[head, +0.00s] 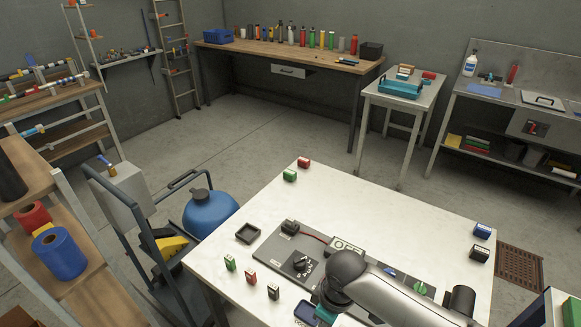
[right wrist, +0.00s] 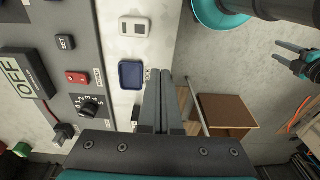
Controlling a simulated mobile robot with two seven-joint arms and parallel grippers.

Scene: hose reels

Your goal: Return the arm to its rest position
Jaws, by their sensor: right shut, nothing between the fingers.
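My right arm (head: 395,285) reaches in from the lower right of the head view, over the grey panel (head: 268,258) on the white table (head: 375,205). Its fingers are hidden there behind the wrist. In the right wrist view my right gripper (right wrist: 163,78) is shut with its fingers together and empty. The fingertips appear just right of a blue-framed dark block (right wrist: 131,75), with no clear contact. What looks like my left gripper (right wrist: 286,57) shows at the right edge of that view, two fingers apart. My left arm is not in the head view.
Small blocks, including a red one (head: 304,162) and a green one (head: 230,262), stand on the table, with a black tray (head: 247,233). The panel carries a dial (right wrist: 91,108). A blue tank (head: 210,213) stands left.

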